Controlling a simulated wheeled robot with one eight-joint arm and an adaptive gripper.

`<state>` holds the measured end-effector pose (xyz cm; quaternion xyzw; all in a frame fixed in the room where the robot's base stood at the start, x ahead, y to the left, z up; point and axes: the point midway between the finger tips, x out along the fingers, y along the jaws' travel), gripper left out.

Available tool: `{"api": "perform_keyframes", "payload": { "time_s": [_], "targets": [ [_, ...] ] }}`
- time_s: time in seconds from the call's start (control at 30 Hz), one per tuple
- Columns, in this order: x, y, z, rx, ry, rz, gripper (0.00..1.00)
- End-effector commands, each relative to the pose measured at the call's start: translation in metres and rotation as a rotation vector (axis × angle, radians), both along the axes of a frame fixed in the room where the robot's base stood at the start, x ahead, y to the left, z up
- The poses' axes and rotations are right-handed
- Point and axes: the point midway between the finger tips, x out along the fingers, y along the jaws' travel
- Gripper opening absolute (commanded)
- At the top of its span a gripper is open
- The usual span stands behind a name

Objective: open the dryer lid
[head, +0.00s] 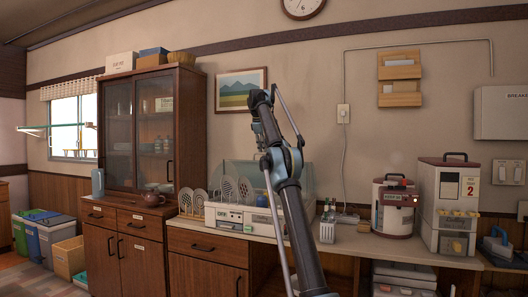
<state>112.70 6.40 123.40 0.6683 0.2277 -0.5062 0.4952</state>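The dish dryer (225,216) is a low white box on the wooden counter, left of the picture's middle. A clear, bluish lid (262,170) shows above its body, with round plates (229,188) showing at its left part. My arm crosses in front of the dryer's right part and hides some of the lid and body. From this view I cannot tell how far the lid is raised. The far end of my arm is up in front of the wall, above the dryer and apart from it in the picture. My gripper's fingers cannot be made out there.
A tall cabinet (152,130) stands left of the dryer, with a brown teapot (152,199) on its ledge. A cutlery holder (327,232), a red-and-white cooker (393,210) and a tall dispenser (449,200) stand to the right on the counter (365,243). Bins stand at far left.

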Motion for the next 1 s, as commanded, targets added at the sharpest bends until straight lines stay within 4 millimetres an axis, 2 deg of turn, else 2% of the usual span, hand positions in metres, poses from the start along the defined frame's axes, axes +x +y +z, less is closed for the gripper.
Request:
{"api": "perform_keyframes", "payload": {
  "time_s": [0.47,1.0],
  "targets": [
    [-0.021,0.007,-0.003,0.0,-0.001,0.0,0.3],
    [-0.07,0.033,-0.003,0.0,-0.001,0.001,0.3]
  ]
}}
